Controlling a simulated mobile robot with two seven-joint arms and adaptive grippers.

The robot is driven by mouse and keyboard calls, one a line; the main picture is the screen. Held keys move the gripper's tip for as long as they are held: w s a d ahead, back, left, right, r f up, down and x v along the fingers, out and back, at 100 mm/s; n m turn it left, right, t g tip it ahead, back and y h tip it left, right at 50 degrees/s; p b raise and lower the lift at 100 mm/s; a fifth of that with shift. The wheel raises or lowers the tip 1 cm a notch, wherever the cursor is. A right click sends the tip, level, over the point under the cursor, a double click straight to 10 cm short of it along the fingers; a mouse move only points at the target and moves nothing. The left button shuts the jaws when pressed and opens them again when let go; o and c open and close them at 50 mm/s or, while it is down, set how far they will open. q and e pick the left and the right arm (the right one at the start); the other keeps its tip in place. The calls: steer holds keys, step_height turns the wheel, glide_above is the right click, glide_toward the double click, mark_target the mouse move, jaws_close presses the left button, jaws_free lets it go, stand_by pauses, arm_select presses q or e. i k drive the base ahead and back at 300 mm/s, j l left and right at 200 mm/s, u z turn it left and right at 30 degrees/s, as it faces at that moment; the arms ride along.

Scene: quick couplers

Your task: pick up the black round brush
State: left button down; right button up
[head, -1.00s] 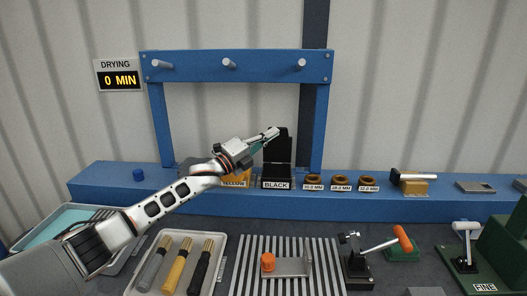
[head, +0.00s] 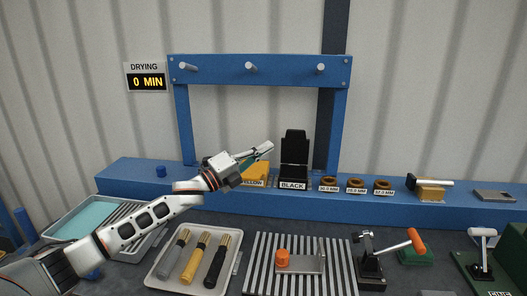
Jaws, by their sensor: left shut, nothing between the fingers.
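The black round brush (head: 217,260) lies in a light grey tray (head: 157,267) at the lower left, at the right end of a row of brushes. Its handle is black and its upper end is gold-coloured. A yellow brush (head: 197,256) and a grey brush (head: 174,254) lie to its left. My left gripper (head: 268,147) is shut and empty. It is well above and behind the tray, in front of the blue frame's opening, just left of the black holder (head: 293,158) marked BLACK. The arm partly hides the yellow holder (head: 258,172). My right gripper is not in view.
A blue shelf (head: 225,205) with brass rings (head: 356,184) runs along the back. A slatted rack (head: 262,280) with an orange-capped part (head: 283,256) stands right of the tray, then a lever clamp (head: 371,262). A tray with teal contents (head: 85,218) is at left.

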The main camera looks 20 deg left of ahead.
mark_target(210, 282)
steer(key=k, duration=1)
